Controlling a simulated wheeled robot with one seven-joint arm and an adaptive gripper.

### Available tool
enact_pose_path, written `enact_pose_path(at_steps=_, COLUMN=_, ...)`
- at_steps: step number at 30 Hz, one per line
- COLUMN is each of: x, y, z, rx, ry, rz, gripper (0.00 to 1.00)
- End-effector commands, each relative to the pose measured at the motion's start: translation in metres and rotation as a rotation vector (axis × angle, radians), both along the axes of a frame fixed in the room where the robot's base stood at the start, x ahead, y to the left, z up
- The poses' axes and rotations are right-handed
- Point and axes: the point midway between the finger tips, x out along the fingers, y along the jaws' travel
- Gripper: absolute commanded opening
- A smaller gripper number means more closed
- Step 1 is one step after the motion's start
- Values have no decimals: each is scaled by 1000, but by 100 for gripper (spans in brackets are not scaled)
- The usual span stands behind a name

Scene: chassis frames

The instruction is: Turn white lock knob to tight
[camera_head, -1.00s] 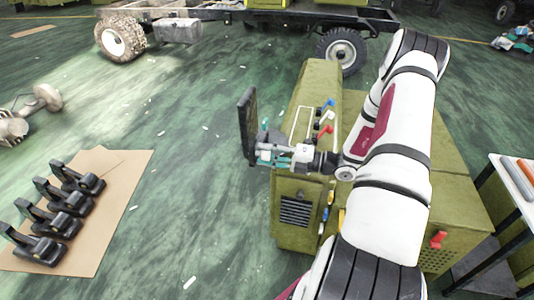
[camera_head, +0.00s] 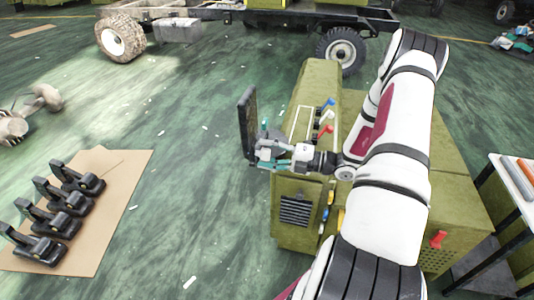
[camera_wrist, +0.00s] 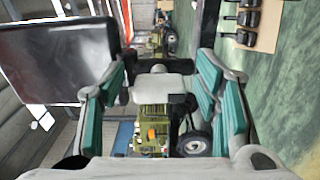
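A pale whitish knob-like piece (camera_wrist: 160,88) shows between my fingers in the wrist view, just beyond the fingertips, with black parts beside it. I take it to be the white lock knob. My gripper (camera_wrist: 163,76), with teal finger pads, is open, with one finger to each side of it and gaps visible. In the head view my gripper (camera_head: 268,152) is beside a dark upright panel (camera_head: 247,125) at the left edge of the olive machine. The knob is hard to pick out there. Its turn position cannot be read.
The olive machine (camera_head: 297,238) stands below my arm, with red (camera_head: 326,130) and blue (camera_head: 328,103) handles near the gripper. A brown sheet (camera_head: 118,195) with several black parts lies on the floor at left. A table (camera_head: 515,180) is at right.

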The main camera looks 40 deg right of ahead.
Motion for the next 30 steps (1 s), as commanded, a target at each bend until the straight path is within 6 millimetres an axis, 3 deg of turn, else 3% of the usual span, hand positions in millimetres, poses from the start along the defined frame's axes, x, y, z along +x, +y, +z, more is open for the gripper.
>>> enact_pose_path(at_steps=10, x=-10, y=-9, z=0, rx=-1, ry=-1, rz=-2, gripper=57)
enact_pose_path(at_steps=24, x=-79, y=-62, z=0, rx=-1, ry=1, rz=-1, gripper=57)
enact_pose_path(at_steps=30, x=-93, y=-73, z=0, rx=-1, ry=1, rz=0, gripper=57)
